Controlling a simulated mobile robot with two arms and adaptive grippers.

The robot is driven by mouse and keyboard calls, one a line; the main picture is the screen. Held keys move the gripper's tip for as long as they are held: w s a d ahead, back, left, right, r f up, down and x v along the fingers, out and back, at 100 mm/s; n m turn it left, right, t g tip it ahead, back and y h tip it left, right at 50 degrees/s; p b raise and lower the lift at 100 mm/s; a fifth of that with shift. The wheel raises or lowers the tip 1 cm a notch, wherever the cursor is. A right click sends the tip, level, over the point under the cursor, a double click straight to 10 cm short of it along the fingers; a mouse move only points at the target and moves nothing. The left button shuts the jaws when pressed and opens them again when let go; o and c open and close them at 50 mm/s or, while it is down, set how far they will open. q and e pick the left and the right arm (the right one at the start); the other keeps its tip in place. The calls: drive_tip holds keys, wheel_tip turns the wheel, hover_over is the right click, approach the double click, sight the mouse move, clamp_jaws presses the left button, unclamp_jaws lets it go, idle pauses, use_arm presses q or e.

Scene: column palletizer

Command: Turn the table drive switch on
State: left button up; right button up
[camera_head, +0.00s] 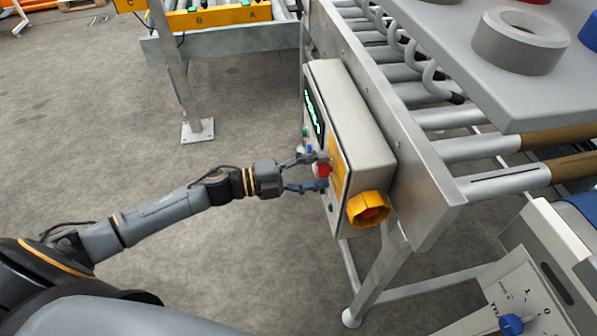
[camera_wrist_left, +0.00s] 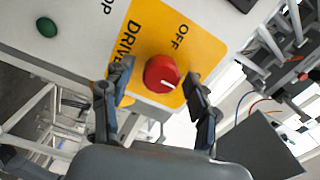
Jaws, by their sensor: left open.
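The table drive switch is a red rotary knob (camera_wrist_left: 162,74) with a white pointer line, on a yellow plate (camera_wrist_left: 190,42) lettered "DRIVE" and "OFF". In the head view the knob (camera_head: 322,170) is on the face of the grey control box (camera_head: 352,120). My left gripper (camera_head: 312,172) is at the knob, with its fingers apart on either side of it. In the left wrist view my left gripper (camera_wrist_left: 160,92) is open, and I see gaps between the fingers and the knob. My right gripper is not in view.
A yellow-housed red emergency button (camera_head: 369,209) sticks out of the box's lower side. A roller conveyor (camera_head: 480,150) stands right of the box, with a grey tape roll (camera_head: 520,40) on the plate above. A panel with a blue knob (camera_head: 511,324) is at lower right. Floor at left is clear.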

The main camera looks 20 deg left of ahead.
use_arm(q)
drive_tip(key=v, duration=1.1)
drive_tip(key=shift+s+a, duration=0.1)
